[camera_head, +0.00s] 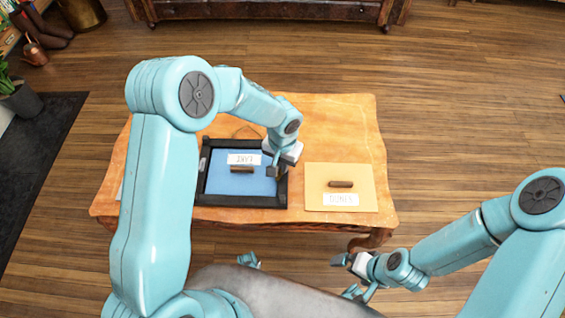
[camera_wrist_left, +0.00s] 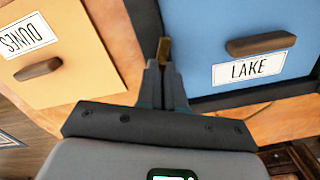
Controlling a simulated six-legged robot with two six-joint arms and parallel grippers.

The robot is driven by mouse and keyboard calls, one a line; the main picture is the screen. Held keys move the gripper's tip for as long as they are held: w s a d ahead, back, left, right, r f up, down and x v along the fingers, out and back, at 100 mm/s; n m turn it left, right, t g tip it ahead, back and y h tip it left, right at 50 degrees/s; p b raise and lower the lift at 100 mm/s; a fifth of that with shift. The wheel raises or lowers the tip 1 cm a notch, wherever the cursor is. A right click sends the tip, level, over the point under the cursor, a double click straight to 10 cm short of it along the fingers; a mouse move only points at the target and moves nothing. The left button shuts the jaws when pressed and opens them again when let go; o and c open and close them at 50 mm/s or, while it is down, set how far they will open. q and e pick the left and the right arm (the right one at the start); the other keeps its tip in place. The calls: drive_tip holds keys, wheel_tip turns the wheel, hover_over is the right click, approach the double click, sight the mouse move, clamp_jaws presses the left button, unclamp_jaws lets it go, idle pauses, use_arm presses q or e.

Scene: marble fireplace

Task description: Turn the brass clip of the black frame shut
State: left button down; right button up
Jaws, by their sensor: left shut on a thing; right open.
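The black frame (camera_head: 240,201) lies on the wooden table around a blue panel (camera_head: 215,178) with a brown handle and a white LAKE label. My left gripper (camera_head: 277,172) is over the frame's right side in the head view. In the left wrist view, its closed fingers (camera_wrist_left: 165,65) are shut on the small brass clip (camera_wrist_left: 164,47) at the frame's edge (camera_wrist_left: 147,18). Only the clip's end shows above the fingertips; how far it is turned cannot be told. The clip is hidden in the head view. My right gripper (camera_head: 345,262) is open and empty, in front of the table.
A yellow panel (camera_head: 315,175) with a brown handle and a DUNES label lies right of the frame, a small gap between them. The table (camera_head: 340,115) is bare behind them. A dark chest (camera_head: 280,10) stands far back. A dark mat (camera_head: 45,140) lies on the floor at left.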

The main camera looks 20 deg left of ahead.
use_arm(q)
drive_tip(key=m, duration=0.2)
drive_tip(key=shift+r+m, duration=0.1)
drive_tip(key=shift+m, duration=0.3)
drive_tip(key=m+p, duration=0.1)
drive_tip(key=m, duration=0.2)
drive_tip(key=shift+m, duration=0.3)
drive_tip(key=m+p, duration=0.2)
drive_tip(key=m, duration=0.4)
drive_tip(key=shift+m, duration=0.4)
drive_tip(key=c, duration=1.3)
unclamp_jaws()
drive_tip(key=shift+o, duration=0.2)
wheel_tip(320, 180, up, 16)
drive_tip(key=p, duration=0.3)
drive_tip(key=shift+r+p, duration=0.15)
drive_tip(key=shift+p, duration=0.15)
drive_tip(key=shift+s, duration=0.15)
